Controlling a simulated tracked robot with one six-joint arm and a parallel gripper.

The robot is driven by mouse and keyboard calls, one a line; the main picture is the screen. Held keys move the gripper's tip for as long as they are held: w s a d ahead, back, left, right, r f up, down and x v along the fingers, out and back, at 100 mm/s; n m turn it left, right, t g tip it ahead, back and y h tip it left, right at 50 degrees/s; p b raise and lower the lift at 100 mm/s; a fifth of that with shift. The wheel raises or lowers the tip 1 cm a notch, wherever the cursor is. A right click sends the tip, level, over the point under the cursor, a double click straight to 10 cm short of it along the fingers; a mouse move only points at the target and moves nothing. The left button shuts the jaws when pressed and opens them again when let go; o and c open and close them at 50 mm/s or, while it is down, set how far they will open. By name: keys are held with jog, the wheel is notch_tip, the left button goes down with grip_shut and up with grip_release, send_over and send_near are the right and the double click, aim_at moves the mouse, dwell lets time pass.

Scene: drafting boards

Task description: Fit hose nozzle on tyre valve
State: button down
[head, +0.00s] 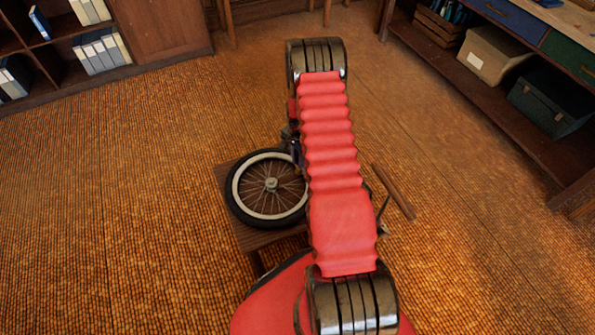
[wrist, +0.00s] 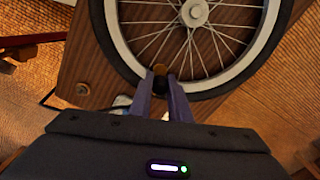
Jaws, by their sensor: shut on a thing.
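The spoked wheel (head: 271,185) with its black tyre and pale rim lies flat on a small wooden stand (head: 224,177). It fills the upper part of the wrist view (wrist: 196,13). My gripper (wrist: 161,82) is shut on the hose nozzle (wrist: 160,71), a small dark piece with a brass-coloured end. The nozzle is over the near side of the wheel, by the rim in the picture. I cannot make out the tyre valve, or whether the nozzle touches it.
A brown bar handle (head: 393,192) on a thin rod stands right of my arm. Shelves with binders (head: 100,50) are at the back left. A bench with boxes (head: 497,55) is at the right. The woven floor between is clear.

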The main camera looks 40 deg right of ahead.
jog(key=shift+f, duration=1.25)
jog(key=c, duration=1.6)
grip_release()
jog(key=shift+o, duration=0.2)
jog(key=shift+r, duration=0.15)
notch_tip(320, 180, up, 13)
jog(key=shift+r, duration=0.2)
